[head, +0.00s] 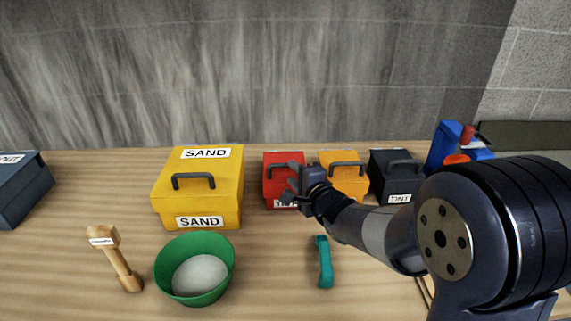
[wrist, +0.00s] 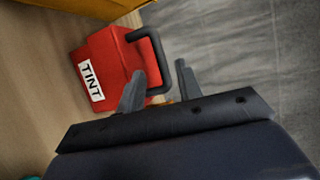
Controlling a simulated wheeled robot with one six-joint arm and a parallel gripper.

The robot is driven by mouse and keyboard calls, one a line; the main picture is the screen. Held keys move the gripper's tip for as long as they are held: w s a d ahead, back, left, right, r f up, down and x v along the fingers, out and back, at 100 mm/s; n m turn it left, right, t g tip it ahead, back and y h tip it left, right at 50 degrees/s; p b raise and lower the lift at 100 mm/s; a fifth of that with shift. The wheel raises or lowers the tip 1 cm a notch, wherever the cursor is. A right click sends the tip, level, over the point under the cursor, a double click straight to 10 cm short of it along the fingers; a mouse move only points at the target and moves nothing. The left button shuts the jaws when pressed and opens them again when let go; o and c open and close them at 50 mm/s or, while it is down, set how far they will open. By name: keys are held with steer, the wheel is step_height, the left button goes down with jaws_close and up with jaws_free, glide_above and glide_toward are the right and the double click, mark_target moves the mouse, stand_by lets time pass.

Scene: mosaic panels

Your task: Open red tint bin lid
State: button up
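The red tint bin (head: 272,188) stands at the back of the table with its lid down. It also shows in the wrist view (wrist: 107,60), with a white TINT label on its front and a dark bar handle (wrist: 156,50) on its lid. My gripper (head: 288,181) is in front of the bin's right side in the head view and hides part of it. In the wrist view my gripper (wrist: 160,68) is open, its two fingers apart with part of the handle showing between them. I cannot tell whether a finger touches the handle.
A yellow SAND bin (head: 228,195) is left of the red bin. An orange bin (head: 350,184) and a black TINT bin (head: 395,184) are to its right. A green bowl (head: 217,248), wooden scoop (head: 116,262) and teal handle-like piece (head: 324,262) lie in front.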

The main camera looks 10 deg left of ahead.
mark_target(286, 167)
steer(key=x, duration=0.6)
steer(key=shift+w+a, duration=0.15)
steer(key=shift+a, duration=0.05)
steer(key=shift+c, duration=0.3)
jaws_close()
